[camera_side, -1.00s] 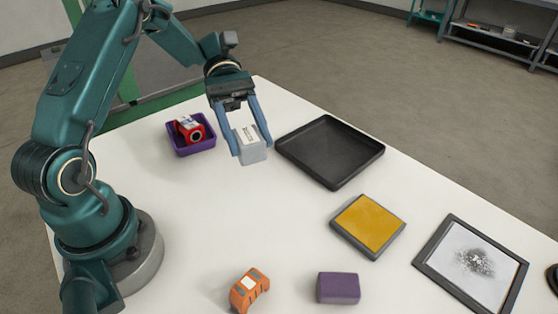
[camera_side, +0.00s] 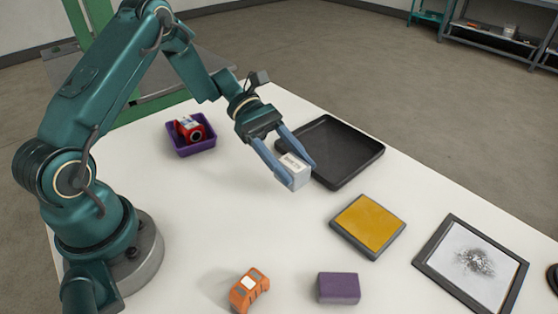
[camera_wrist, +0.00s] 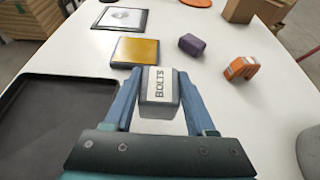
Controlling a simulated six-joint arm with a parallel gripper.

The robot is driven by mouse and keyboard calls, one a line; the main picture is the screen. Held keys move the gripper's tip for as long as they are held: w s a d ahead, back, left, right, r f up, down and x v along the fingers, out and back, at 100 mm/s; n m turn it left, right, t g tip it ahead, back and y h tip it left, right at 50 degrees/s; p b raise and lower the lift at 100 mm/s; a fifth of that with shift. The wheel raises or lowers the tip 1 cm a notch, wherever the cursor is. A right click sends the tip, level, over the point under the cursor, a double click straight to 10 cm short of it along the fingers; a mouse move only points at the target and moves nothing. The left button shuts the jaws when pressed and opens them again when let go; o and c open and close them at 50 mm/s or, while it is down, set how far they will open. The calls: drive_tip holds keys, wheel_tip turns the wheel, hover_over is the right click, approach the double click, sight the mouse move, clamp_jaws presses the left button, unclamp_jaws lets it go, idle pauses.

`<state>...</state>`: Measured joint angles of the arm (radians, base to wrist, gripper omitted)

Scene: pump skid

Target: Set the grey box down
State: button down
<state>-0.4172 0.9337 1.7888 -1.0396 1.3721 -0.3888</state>
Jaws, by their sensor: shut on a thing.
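The grey box (camera_side: 294,170) has a white label, which reads "BOLTS" in the wrist view (camera_wrist: 160,92). My gripper (camera_side: 288,166) is shut on it, with one blue finger on each side. The fingers also show around the box in the wrist view (camera_wrist: 158,100). The box appears to be held above the white table, just left of the black tray's (camera_side: 372,160) near corner in the side view. Its exact height is hard to tell.
A yellow pad (camera_side: 368,226) with a grey frame lies to the right. A framed grey plate (camera_side: 490,282), a purple block (camera_side: 338,288) and an orange object (camera_side: 250,290) are nearer. A purple bin (camera_side: 198,148) holds a red object (camera_side: 186,130). The table's middle is clear.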

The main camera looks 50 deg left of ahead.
sight(294, 183)
drive_tip(key=shift+d+f, duration=0.2)
drive_tip(key=shift+d, duration=0.15)
drive_tip(key=shift+f, duration=2)
drive_tip(key=shift+f, duration=0.1)
drive_tip(key=shift+c, duration=1.1)
unclamp_jaws()
